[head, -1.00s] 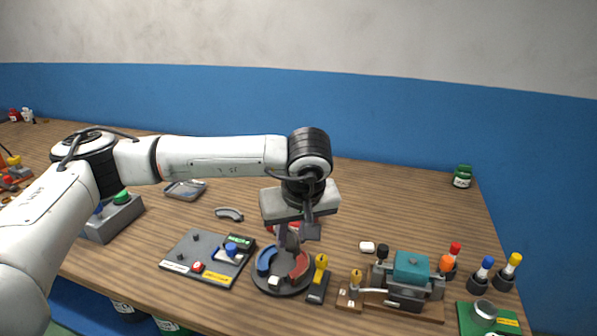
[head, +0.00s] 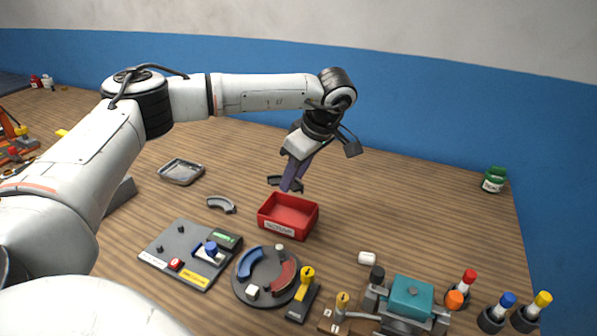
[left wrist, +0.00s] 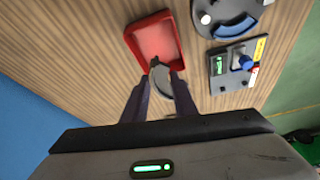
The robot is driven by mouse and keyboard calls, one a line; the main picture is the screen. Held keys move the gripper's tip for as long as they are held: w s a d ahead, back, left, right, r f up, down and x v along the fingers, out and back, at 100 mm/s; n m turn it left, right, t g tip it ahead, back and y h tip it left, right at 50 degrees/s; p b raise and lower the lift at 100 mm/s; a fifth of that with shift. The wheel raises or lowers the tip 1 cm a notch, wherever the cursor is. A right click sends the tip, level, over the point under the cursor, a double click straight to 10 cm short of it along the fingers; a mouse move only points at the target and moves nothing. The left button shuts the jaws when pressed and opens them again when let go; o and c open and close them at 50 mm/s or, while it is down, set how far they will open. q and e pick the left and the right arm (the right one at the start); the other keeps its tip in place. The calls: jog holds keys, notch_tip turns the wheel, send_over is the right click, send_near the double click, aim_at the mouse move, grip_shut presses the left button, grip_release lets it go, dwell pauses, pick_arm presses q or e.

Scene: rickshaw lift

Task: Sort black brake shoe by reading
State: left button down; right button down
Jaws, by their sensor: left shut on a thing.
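My left gripper (head: 290,184) is shut on a dark curved piece, the black brake shoe (head: 275,180). It holds the shoe behind the red bin (head: 289,229), on the side away from me. In the left wrist view the shoe (left wrist: 160,82) is between the fingers, close to the rim of the empty red bin (left wrist: 134,43). The bin's front label is too small to read surely. A grey test board (head: 171,270) with a small green-lit display (head: 225,240) stands to the left. The display's reading is not legible. My right gripper is out of view.
A round fixture (head: 241,292) with a blue shoe (head: 250,262) and a red shoe (head: 284,277) stands before the bin. A loose grey shoe (head: 221,204) and a metal tray (head: 181,172) lie left. A vise (head: 410,297) and several coloured-cap bottles crowd the right front.

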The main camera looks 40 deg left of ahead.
aim_at(294, 191)
pick_arm(q)
jog(key=shift+s+f, duration=0.1)
jog(key=shift+f, duration=0.65)
notch_tip(294, 191, down, 3)
jog(key=b, duration=0.2)
jog(key=shift+r+b, duration=0.15)
jog(key=shift+b, duration=0.2)
jog(key=shift+f+b, duration=0.35)
jog(key=shift+f, duration=0.5)
jog(key=shift+p, duration=0.5)
jog(key=shift+f, duration=0.25)
jog(key=shift+f, duration=0.1)
dwell(0.7)
